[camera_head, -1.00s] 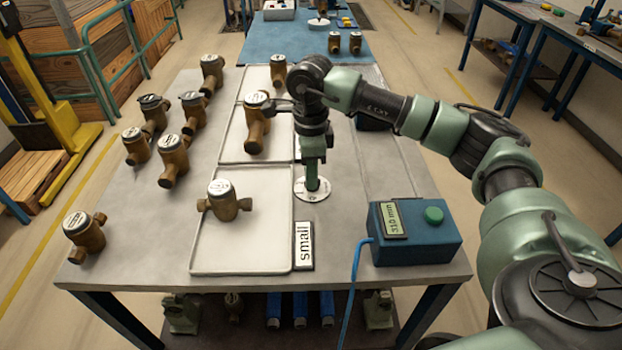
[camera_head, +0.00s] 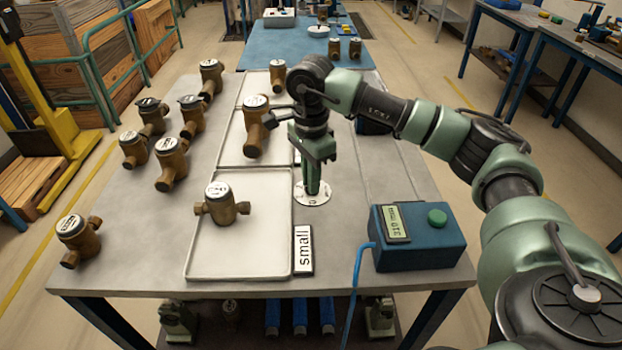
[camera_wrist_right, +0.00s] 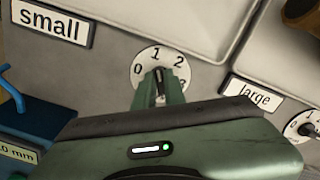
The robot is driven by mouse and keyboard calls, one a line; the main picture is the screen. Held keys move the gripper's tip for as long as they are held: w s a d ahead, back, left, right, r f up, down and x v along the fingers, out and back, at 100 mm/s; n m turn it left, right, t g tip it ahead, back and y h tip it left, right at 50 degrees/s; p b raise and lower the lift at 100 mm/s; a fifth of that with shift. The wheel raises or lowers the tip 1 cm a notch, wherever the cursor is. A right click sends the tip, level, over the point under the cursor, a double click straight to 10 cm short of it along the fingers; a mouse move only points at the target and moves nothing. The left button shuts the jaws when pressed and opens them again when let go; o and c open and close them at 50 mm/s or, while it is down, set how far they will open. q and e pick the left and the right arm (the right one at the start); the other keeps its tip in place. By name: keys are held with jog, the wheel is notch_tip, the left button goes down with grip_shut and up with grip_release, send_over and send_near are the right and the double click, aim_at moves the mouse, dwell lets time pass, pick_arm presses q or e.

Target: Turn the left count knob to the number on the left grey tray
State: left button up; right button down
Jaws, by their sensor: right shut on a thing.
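The left count knob's round white dial (camera_head: 313,194) lies on the bench beside the trays; in the right wrist view the dial (camera_wrist_right: 147,58) shows 0, 1, 2 and a partly covered 3. My right gripper (camera_head: 313,188) points down onto its centre. It is shut on the small dark knob (camera_wrist_right: 159,74), mostly hidden between the fingers; its pointer's exact number is unclear. The front-left light grey tray (camera_head: 262,262), by the "small" label (camera_head: 303,250), holds one brass meter (camera_head: 221,205). My left gripper is not in view.
A "large" label (camera_wrist_right: 254,95) and a second dial (camera_wrist_right: 300,127) stand nearby. A blue box (camera_head: 422,246) with green button and display stands right of the dial. Another tray (camera_head: 236,150) holds a brass meter (camera_head: 256,125). Several meters stand on the left.

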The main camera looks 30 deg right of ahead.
jog(key=c, duration=1.5)
grip_release()
jog(key=shift+a, duration=0.1)
notch_tip(320, 180, up, 8)
jog(key=shift+f+b, duration=0.1)
jog(key=shift+b, duration=0.25)
